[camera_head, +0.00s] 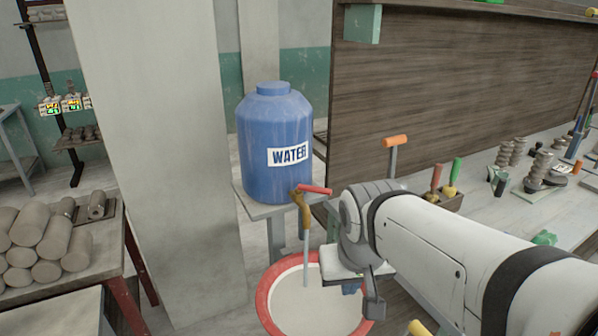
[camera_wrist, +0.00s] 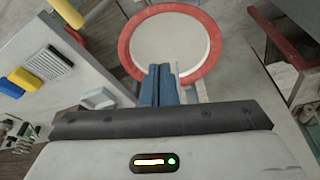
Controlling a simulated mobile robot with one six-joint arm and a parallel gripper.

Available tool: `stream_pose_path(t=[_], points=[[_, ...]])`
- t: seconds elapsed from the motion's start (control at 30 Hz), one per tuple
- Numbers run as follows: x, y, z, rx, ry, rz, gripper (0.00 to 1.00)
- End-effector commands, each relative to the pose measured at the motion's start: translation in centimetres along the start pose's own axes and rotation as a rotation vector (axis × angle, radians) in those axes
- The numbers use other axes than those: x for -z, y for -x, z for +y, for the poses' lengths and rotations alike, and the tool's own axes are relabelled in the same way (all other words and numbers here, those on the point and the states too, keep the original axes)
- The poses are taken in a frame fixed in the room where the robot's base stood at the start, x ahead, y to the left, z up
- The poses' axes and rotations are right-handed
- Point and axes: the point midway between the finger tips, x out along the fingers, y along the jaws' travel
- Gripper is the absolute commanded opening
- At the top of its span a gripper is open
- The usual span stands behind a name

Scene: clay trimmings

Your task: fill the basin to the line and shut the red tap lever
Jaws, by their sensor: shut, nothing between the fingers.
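A blue tank labelled WATER (camera_head: 275,150) stands on a small table in the head view. A brass tap (camera_head: 299,202) with a red lever (camera_head: 315,190) is at its front; the lever points right, roughly level. A thin grey-blue stream (camera_head: 306,255) runs from the tap into the basin. The basin (camera_head: 264,297) has a red rim and pale inside; its rim also shows in the wrist view (camera_wrist: 127,42). I cannot make out a fill line. My gripper (camera_wrist: 161,68) is shut and empty, pointing at the basin's near rim; its blue fingers show partly in the head view (camera_head: 351,288), right of the stream.
A bench (camera_head: 561,197) with tools and clay pieces stands right. An orange-handled tool (camera_head: 396,142) stands upright behind my arm. A pillar (camera_head: 150,150) and a table of clay logs (camera_head: 40,230) are left. A yellow block (camera_wrist: 10,88) lies on a surface left in the wrist view.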

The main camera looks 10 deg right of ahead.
Motion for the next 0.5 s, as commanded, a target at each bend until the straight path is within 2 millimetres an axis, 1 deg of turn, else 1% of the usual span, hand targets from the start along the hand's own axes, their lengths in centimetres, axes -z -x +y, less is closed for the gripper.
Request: stream_pose_path(t=[0.03,0.07,0.1,0.17,0.2,0.3,0.4,0.5], points=[[2.3,0.6,-0.3,-0.016,-0.015,0.020,0.00],[3.8,1.1,-0.4,-0.028,-0.033,0.034,0.00],[5.9,1.9,-0.6,-0.045,-0.062,0.054,0.00],[9.1,3.1,-1.0,-0.072,-0.109,0.088,0.00],[11.2,3.9,-1.3,-0.088,-0.142,0.114,0.00],[15.8,5.8,-2.1,-0.121,-0.224,0.177,0.00],[19.4,7.4,-3.0,-0.141,-0.297,0.234,0.00],[21.6,8.6,-3.6,-0.152,-0.352,0.278,0.00]])
